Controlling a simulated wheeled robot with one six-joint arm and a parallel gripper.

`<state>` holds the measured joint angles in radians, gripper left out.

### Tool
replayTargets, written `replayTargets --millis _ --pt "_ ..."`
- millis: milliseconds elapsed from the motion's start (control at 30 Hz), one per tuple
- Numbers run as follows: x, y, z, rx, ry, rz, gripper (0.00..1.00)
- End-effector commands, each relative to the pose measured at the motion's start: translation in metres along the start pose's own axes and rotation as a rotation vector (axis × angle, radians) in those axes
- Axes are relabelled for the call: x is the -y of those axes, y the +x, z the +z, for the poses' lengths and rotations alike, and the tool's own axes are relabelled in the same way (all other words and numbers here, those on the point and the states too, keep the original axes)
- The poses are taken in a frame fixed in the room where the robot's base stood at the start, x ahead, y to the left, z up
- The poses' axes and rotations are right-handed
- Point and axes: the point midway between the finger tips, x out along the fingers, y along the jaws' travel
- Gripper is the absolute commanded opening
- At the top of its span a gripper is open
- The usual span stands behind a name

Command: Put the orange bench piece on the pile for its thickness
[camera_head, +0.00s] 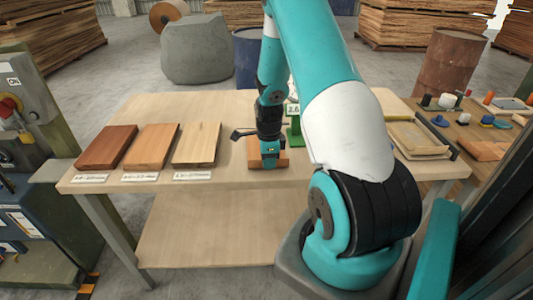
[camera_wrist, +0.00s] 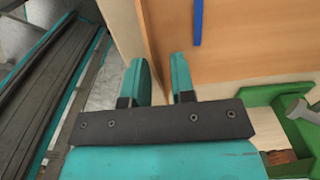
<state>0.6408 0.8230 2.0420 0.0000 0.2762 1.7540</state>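The orange-brown bench piece (camera_head: 282,158) lies on the light wooden table, right of the three sample boards. My gripper (camera_head: 269,163) points down at it and covers part of it. In the wrist view, the two teal fingers of my gripper (camera_wrist: 160,82) stand a short way apart, and a board edge runs between them. A broad orange-brown wood face (camera_wrist: 245,45) fills the upper right there. Whether the fingers press on it is hidden. Three piles stand left: a dark red-brown one (camera_head: 106,147), an orange-brown one (camera_head: 150,146) and a pale one (camera_head: 196,144). Each has a white label in front, too small to read surely.
A green stand (camera_head: 294,133) is close behind the bench piece and also shows in the wrist view (camera_wrist: 282,108). Pale boards (camera_head: 416,140) lie at the table's right. A machine (camera_head: 25,115) stands left. My arm hides the table's middle right.

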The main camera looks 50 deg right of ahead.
Motion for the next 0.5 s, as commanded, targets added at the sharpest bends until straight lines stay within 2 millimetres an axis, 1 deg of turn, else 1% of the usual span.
replayTargets --millis 33,67,100,367,500 --pt "0.0 -0.0001 0.0 0.0 0.0 0.0 0.11" --pt "-0.0001 -0.0001 0.0 0.0 0.0 0.0 0.04" --pt "-0.0001 -0.0001 0.0 0.0 0.0 0.0 0.0" --pt "0.0 -0.0002 0.0 0.0 0.0 0.0 0.0" --pt "0.0 -0.0037 0.0 0.0 0.0 0.0 0.0"
